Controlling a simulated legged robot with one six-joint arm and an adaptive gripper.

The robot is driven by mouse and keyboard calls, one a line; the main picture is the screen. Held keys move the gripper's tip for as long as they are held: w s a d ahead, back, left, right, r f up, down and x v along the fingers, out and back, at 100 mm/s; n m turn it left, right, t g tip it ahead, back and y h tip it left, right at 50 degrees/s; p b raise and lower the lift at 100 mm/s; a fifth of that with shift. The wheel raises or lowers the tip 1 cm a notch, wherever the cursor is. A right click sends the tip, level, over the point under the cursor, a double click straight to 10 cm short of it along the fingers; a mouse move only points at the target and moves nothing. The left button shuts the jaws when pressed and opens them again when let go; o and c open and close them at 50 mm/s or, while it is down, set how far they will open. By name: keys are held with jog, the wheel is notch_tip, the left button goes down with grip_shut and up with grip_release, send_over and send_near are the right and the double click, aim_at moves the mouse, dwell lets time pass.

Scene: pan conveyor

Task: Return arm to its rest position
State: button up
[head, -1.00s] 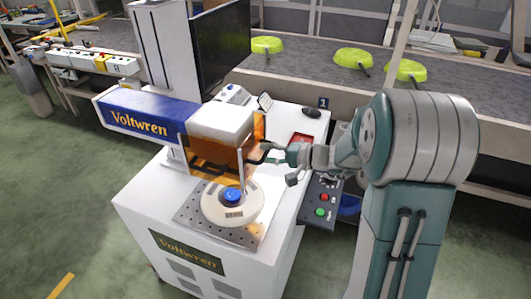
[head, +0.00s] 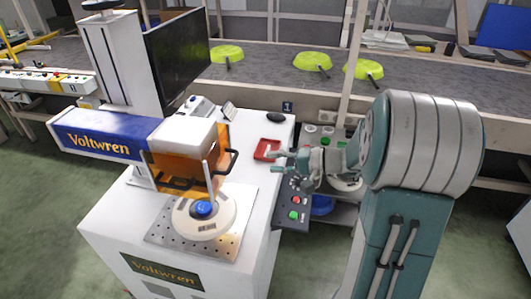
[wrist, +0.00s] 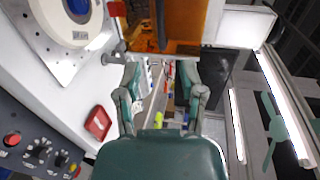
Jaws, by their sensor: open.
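My gripper (head: 272,165) is at the end of my folded arm, over the right side of the white machine cabinet in the head view. Its two fingers are spread with nothing between them, which the wrist view also shows (wrist: 160,78). The gripper is apart from the orange guard (head: 185,172) and its black handle, to their right. The Voltwren marking machine (head: 110,137) stands to the left. Under its head, a round cream piece with a blue centre (head: 203,208) lies on the perforated plate (head: 160,235).
A control panel (head: 292,205) with red and green buttons is on the cabinet's right side, near my arm. A red tray (head: 266,149) lies close to my gripper. A monitor (head: 178,55) stands behind. Green pans (head: 312,61) lie on the conveyor (head: 270,85) at the back.

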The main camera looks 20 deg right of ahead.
jog(key=shift+a, duration=0.1)
jog(key=s+a+r+n+g+h, duration=0.2)
jog(key=s+a+n+g+h, duration=0.3)
jog(key=s+a, duration=0.6)
jog(key=s+d+r+n+t+h, duration=0.1)
jog(key=s+r+n+h, duration=0.1)
jog(key=s+h, duration=0.5)
jog(key=s+r, duration=0.1)
jog(key=s, duration=0.2)
jog(key=shift+d+h, duration=0.3)
jog(key=shift+d, duration=0.05)
